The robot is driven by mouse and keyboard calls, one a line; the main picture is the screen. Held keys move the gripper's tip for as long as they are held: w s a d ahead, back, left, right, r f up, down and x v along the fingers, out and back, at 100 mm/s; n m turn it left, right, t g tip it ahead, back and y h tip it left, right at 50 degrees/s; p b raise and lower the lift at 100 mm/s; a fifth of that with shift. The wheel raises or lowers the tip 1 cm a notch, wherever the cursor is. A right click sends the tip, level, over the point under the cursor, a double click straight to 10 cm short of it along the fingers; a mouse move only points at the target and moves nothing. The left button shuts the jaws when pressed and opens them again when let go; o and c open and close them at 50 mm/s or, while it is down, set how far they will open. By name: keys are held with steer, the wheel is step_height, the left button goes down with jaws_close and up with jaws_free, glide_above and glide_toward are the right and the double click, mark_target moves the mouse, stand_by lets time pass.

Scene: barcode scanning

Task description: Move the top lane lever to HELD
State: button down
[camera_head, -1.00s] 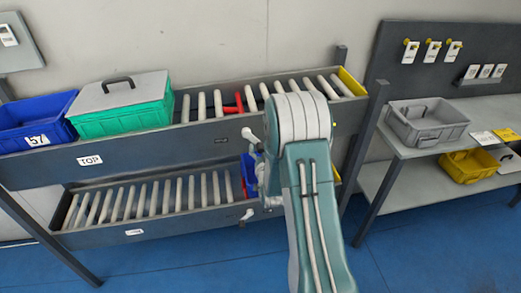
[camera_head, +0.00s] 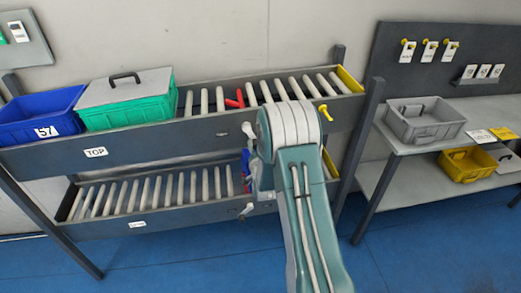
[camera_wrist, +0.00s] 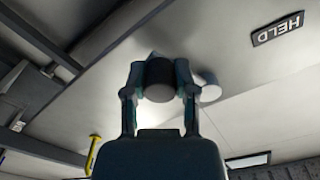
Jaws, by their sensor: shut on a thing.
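The upper rack lane (camera_head: 165,135) carries a TOP label (camera_head: 96,152) on its front. In the wrist view, my gripper (camera_wrist: 160,76) is shut on a dark round handle with a grey end (camera_wrist: 158,93), which looks like the lane lever's grip. A pale round knob (camera_wrist: 210,92) is just right of the fingers. A HELD label (camera_wrist: 278,28) is on the panel at upper right, apart from the handle. In the head view, my arm hides the gripper and the held handle. A red stop piece (camera_head: 236,99) sits among the top rollers.
A blue bin (camera_head: 38,118) and a lidded green bin (camera_head: 125,105) stand on the top lane's left. A white knob (camera_head: 248,130) and a yellow handle (camera_head: 325,112) stick out in front. A shelf with a grey crate (camera_head: 425,118) is at right.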

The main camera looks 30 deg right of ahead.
steer(key=a+m, duration=0.1)
steer(key=m, duration=0.1)
steer(key=a+m, duration=0.1)
steer(key=m, duration=0.1)
steer(key=w+a+m, duration=0.1)
steer(key=m, duration=0.1)
steer(key=shift+a+f, duration=0.2)
steer(key=shift+a, duration=0.15)
steer(key=m, duration=0.1)
steer(key=a+m, duration=0.1)
steer(key=m, duration=0.1)
steer(key=shift+w+a+r+m, duration=0.3)
steer(key=shift+a+m, duration=0.1)
steer(key=shift+w+a+r+m, duration=0.1)
steer(key=shift+a+r+m, duration=0.2)
steer(key=shift+m, duration=0.45)
steer(key=shift+w+a+r+m, duration=0.15)
steer(key=shift+a+m, duration=0.2)
steer(key=shift+m, duration=0.4)
steer(key=shift+s, duration=0.1)
steer(key=shift+c, duration=2)
jaws_free()
steer(key=shift+f, duration=0.1)
